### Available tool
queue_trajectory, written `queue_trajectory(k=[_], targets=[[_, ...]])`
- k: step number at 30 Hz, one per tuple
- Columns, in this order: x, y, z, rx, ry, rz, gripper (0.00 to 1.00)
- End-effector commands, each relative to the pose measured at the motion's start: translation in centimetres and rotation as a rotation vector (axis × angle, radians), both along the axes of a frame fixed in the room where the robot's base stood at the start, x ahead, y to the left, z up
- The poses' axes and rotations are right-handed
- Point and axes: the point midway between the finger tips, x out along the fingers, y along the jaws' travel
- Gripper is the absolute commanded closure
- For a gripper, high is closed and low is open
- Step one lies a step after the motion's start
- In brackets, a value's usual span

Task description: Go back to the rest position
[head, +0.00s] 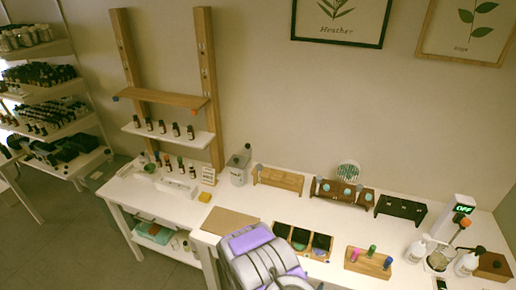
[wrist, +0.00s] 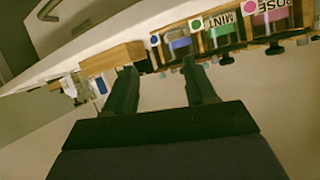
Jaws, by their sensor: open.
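My gripper shows in the wrist view (wrist: 160,85) as two dark fingers spread apart with nothing between them. In the head view my arm, grey and purple, is folded low at the bottom centre, in front of the white table (head: 400,222). The gripper's fingers cannot be made out in the head view.
A wooden tray (head: 275,232) with dark compartments and a wooden block (head: 352,264) with coloured pegs lie close to my arm. Bottle racks (head: 342,193) line the back of the table. Glass bottles (head: 467,264) stand at right. Shelves (head: 102,119) of bottles are at left.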

Motion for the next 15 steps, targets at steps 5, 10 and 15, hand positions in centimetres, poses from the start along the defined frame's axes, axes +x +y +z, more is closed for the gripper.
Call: queue_trajectory(k=[5, 10, 15], targets=[[0.9, 1.9, -1.1, 0.147, 0.117, -0.064, 0.44], [1.4, 4.3, -1.0, 0.277, 0.239, -0.070, 0.44], [1.3, 7.0, 0.1, 0.391, 0.364, -0.033, 0.44]])
